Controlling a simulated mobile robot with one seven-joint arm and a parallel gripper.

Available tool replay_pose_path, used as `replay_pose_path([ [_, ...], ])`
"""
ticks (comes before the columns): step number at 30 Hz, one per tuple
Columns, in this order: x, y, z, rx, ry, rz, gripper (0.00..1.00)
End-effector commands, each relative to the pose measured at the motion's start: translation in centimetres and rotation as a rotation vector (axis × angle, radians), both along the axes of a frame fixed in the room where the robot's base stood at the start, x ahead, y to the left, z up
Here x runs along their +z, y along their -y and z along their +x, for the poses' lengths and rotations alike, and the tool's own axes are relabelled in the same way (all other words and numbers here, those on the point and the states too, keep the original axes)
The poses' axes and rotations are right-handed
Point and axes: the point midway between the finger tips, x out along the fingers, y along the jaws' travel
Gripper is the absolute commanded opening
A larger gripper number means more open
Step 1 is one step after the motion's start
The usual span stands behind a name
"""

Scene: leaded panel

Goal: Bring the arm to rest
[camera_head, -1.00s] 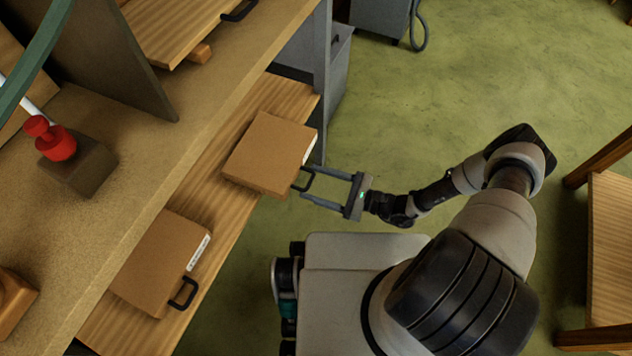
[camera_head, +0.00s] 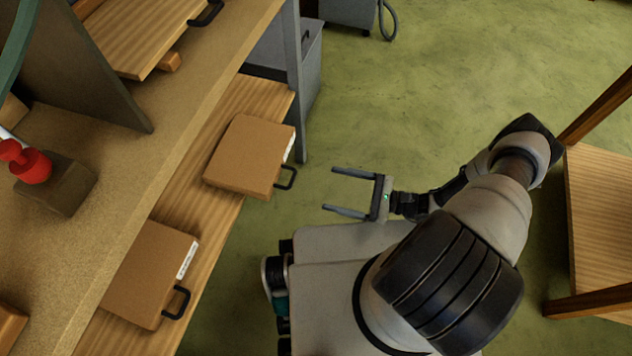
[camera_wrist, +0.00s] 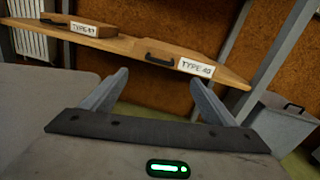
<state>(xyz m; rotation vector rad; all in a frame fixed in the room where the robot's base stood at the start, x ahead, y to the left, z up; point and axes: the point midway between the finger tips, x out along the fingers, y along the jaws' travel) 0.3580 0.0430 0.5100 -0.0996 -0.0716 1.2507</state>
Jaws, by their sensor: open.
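My gripper (camera_head: 352,192) is open and empty in the head view, with its fingers pointing left over the green floor. It is clear of the nearest brown case (camera_head: 250,155), whose black handle sticks out past the shelf edge. In the wrist view my gripper's two fingers (camera_wrist: 155,95) are spread wide with nothing between them. The case labelled TYPE 40 (camera_wrist: 185,56) lies on the shelf beyond them. My arm is bent on the right side of the head view.
A second brown case (camera_head: 150,270) lies on the wooden lower shelf (camera_head: 185,205). A worktop above bears a red-knobbed block (camera_head: 55,185). A wooden table (camera_head: 600,215) stands at right. A grey cabinet (camera_wrist: 284,120) stands beside the shelf.

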Motion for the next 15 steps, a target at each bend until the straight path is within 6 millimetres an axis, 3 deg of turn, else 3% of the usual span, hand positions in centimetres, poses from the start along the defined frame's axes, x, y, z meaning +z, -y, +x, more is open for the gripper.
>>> replay_pose_path([
  [6,0.0,4.0,-1.3,-0.001,0.001,-0.001,0.8],
  [15,0.0,5.7,-1.9,0.0,-0.001,0.0,0.8],
])
